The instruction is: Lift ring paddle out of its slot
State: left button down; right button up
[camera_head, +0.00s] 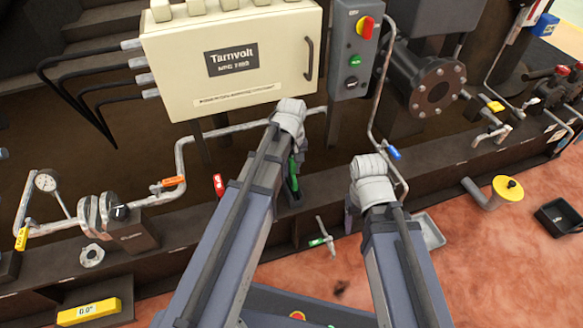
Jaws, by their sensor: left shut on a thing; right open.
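My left gripper (295,152) reaches down in the middle, mostly hidden by its own pale wrist and arm. It is shut on a green upright piece (293,178), apparently the ring paddle. The piece's lower end is at a dark slotted holder (291,199) on the rail. I cannot see its ring or tell whether it is clear of the slot. My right gripper (351,216) is open to the right, pointing down behind its pale wrist, and I see nothing in it.
A cream cabinet (230,95) and a grey switch box (350,60) stand just behind the grippers. Pipes with coloured valve handles run along the rail. A grey tray (430,232) is right of my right wrist.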

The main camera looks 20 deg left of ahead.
pick_arm(q)
jog(key=shift+r+p, duration=3.1)
jog(key=shift+r, duration=0.2)
pick_arm(e)
notch_tip(320, 180, up, 6)
jog(key=shift+r, duration=0.25)
pick_arm(q)
jog(key=shift+r, duration=0.1)
pick_arm(e)
jog(key=shift+r, duration=0.1)
pick_arm(q)
notch_tip(320, 180, up, 5)
jog(key=p, duration=0.5)
pick_arm(e)
notch_tip(320, 180, up, 5)
jog(key=shift+f, duration=0.1)
jog(key=shift+c, duration=0.2)
